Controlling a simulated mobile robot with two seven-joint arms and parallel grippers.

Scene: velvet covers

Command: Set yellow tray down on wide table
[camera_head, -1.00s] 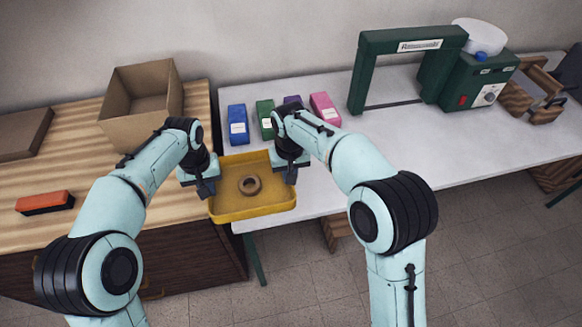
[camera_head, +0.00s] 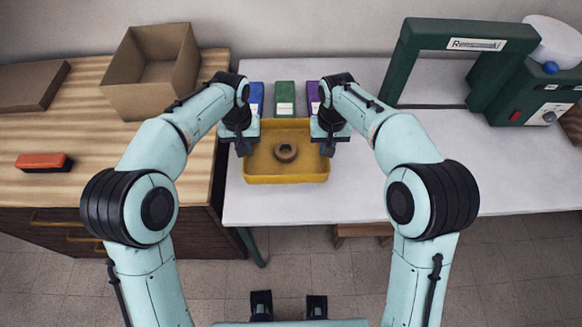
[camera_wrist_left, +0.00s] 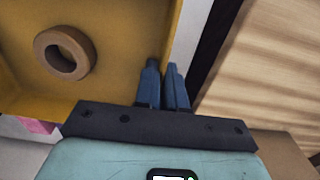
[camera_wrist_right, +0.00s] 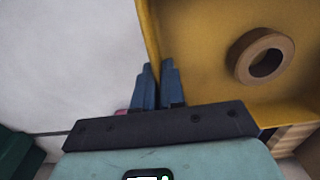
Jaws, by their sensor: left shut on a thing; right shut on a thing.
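The yellow tray (camera_head: 286,178) is level between my two grippers, over the left end of the wide white table (camera_head: 430,195). A brown ring (camera_head: 286,152) lies inside it and also shows in both wrist views. My left gripper (camera_head: 244,146) is shut on the tray's left wall, seen close in the left wrist view (camera_wrist_left: 165,85). My right gripper (camera_head: 328,146) is shut on the right wall, seen close in the right wrist view (camera_wrist_right: 157,85). I cannot tell whether the tray's underside touches the table top.
Blue (camera_head: 256,98), green (camera_head: 285,98) and purple (camera_head: 313,95) boxes stand just behind the tray. A green machine (camera_head: 515,95) stands at the right. The wooden counter (camera_head: 110,185) at the left holds a cardboard box (camera_head: 150,85) and an orange-black block (camera_head: 43,162). The table right of the tray is clear.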

